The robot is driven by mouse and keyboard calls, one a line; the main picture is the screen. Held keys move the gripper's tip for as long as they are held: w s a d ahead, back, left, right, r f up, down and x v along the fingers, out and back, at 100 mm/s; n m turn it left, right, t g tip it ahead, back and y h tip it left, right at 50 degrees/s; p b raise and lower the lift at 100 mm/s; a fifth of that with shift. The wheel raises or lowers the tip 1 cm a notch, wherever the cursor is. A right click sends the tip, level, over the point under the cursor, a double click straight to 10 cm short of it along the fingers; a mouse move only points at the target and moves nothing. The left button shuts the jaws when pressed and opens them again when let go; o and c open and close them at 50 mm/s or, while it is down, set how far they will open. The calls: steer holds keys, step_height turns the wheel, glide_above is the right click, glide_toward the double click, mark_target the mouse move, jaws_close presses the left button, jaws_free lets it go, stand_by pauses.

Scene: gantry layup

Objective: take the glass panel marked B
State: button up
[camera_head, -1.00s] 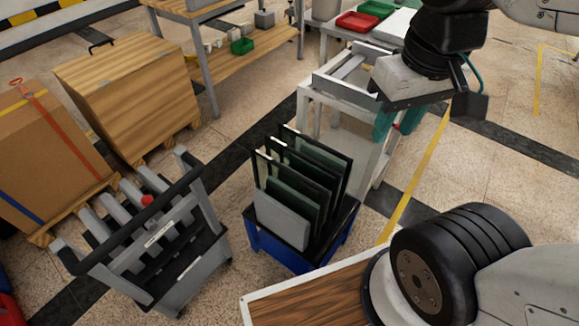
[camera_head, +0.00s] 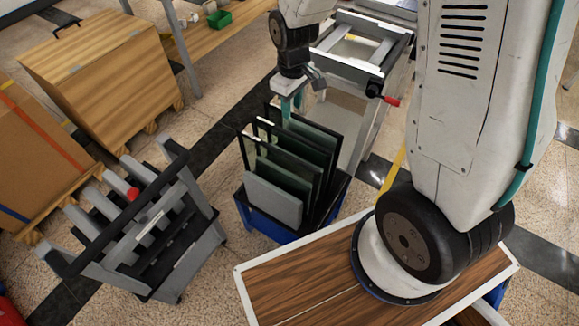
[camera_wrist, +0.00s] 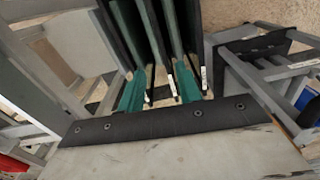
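Several dark-framed, greenish glass panels (camera_head: 300,160) stand upright in a black-topped blue rack (camera_head: 262,237), with a plain grey slab (camera_head: 273,203) in front. They also show in the wrist view (camera_wrist: 151,35), with pale marks at their edges. I cannot read any letter, so I cannot tell which is B. My gripper (camera_head: 290,106) points down at the top of the rearmost panels. In the wrist view my gripper's two teal fingers (camera_wrist: 160,90) are apart, with panel edges between and beside them. I see no firm grip; contact is unclear.
A grey slotted cart (camera_head: 150,228) with a black handle stands left of the rack. A white frame stand (camera_head: 372,62) with a red-handled clamp is close behind the rack. Wooden crates (camera_head: 105,75) stand at the far left. Floor is clear between cart and rack.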

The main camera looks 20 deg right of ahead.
mark_target(289, 132)
steer(key=shift+n, duration=0.4)
steer(key=f, duration=1.2)
steer(key=shift+w+a, duration=0.2)
steer(key=shift+a, duration=0.05)
jaws_close()
stand_by(0.5)
